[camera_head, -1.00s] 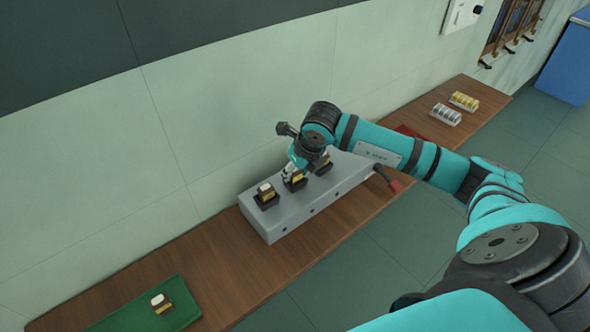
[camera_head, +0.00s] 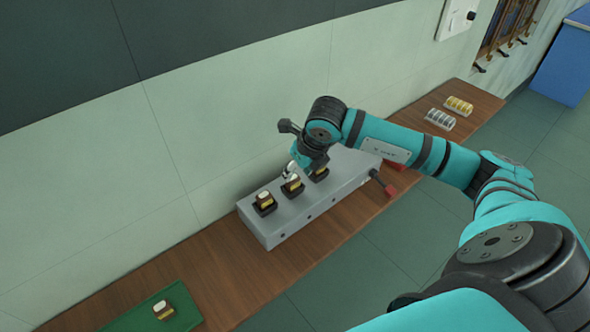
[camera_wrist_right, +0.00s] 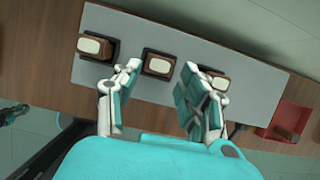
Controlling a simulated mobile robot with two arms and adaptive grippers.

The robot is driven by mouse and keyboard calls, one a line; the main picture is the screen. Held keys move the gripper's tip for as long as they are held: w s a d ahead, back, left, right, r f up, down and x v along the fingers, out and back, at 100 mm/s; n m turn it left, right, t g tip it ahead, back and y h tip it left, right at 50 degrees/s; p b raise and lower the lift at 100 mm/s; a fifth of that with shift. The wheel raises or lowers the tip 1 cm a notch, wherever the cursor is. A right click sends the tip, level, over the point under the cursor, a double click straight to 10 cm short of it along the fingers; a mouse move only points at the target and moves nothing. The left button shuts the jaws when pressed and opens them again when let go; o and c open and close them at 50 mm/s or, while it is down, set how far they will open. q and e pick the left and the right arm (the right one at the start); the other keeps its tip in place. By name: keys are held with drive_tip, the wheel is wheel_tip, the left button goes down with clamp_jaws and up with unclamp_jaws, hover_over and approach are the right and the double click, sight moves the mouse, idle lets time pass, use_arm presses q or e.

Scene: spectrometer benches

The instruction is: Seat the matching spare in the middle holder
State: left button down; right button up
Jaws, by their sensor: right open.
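A grey bench unit (camera_head: 300,215) carries three dark holders in a row. Each holds a brown block with a pale top and yellow front: the left block (camera_head: 264,200), the middle block (camera_head: 292,185) and the far block (camera_head: 320,172), partly behind my wrist. My right gripper (camera_head: 293,172) is open just above the middle holder. In the right wrist view its fingers (camera_wrist_right: 161,92) are apart, on either side of the line to the middle block (camera_wrist_right: 158,65), which sits in its holder. A similar spare block (camera_head: 163,308) lies on the green mat (camera_head: 135,318). My left gripper is out of view.
A red tray (camera_wrist_right: 292,122) lies past the unit's right end. A silver rack (camera_head: 440,119) and a gold rack (camera_head: 459,105) stand farther right. The wall is close behind; bare wood separates mat and unit.

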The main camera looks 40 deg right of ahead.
drive_tip(key=p+v, duration=0.2)
drive_tip(key=v, duration=0.4)
idle(0.3)
drive_tip(key=shift+a, duration=0.1)
idle(0.4)
